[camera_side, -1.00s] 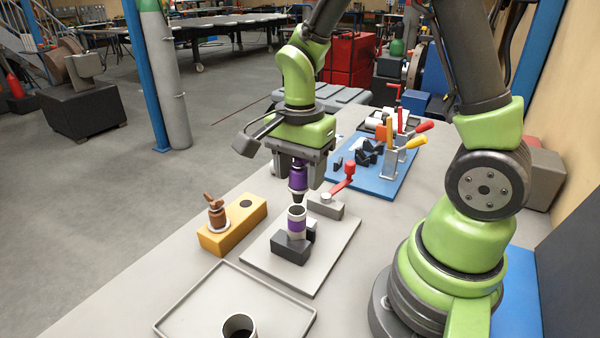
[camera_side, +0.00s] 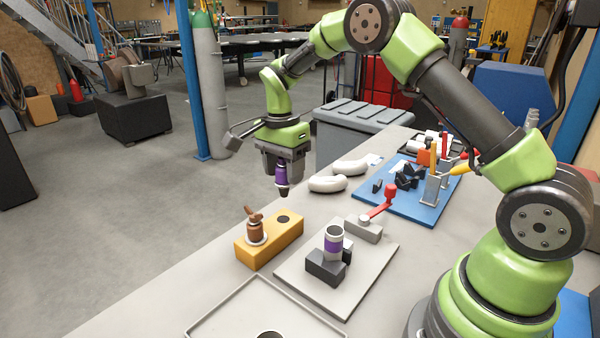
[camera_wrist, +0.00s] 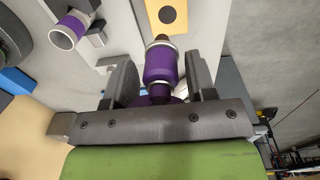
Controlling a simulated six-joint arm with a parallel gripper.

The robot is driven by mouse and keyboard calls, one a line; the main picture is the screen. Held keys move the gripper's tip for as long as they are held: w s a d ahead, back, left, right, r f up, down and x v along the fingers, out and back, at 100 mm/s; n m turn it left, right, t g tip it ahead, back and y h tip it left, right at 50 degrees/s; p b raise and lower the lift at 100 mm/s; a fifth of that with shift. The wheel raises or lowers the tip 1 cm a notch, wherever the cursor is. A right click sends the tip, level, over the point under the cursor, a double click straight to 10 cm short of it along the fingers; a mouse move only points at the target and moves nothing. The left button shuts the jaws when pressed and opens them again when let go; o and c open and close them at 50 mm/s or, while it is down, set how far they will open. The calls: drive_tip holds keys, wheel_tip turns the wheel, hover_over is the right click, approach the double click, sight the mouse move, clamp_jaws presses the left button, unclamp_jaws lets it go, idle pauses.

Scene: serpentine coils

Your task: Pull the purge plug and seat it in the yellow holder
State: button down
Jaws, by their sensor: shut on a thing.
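The purge plug (camera_side: 282,176) is purple with a dark lower tip. My gripper (camera_side: 281,168) is shut on it and holds it upright in the air, above and beyond the yellow holder (camera_side: 272,249) in the side view. The holder has an empty dark hole (camera_side: 283,219) at its right and a brown plug (camera_side: 255,230) standing at its left. In the wrist view the plug (camera_wrist: 160,66) sits between the two fingers, its tip pointing to the holder's hole (camera_wrist: 166,14). The purple-banded port (camera_side: 333,243) stands open, clear of the plug.
The port sits in a dark block (camera_side: 325,267) on a grey plate (camera_side: 350,294). A red-handled clamp (camera_side: 386,200) stands behind it. White curved coils (camera_side: 328,184) lie beyond the holder. A blue mat (camera_side: 408,207) holds tools.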

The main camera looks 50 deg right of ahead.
sight(282, 190)
drive_tip(key=shift+w+f, duration=0.25)
drive_tip(key=shift+f, duration=2.2)
drive_tip(key=shift+f, duration=0.2)
drive_tip(key=shift+f, duration=1.2)
drive_tip(key=shift+f, duration=0.25)
drive_tip(key=shift+w+f, duration=0.1)
drive_tip(key=shift+f, duration=0.35)
drive_tip(key=shift+c, duration=1.8)
unclamp_jaws()
drive_tip(key=shift+f, duration=0.1)
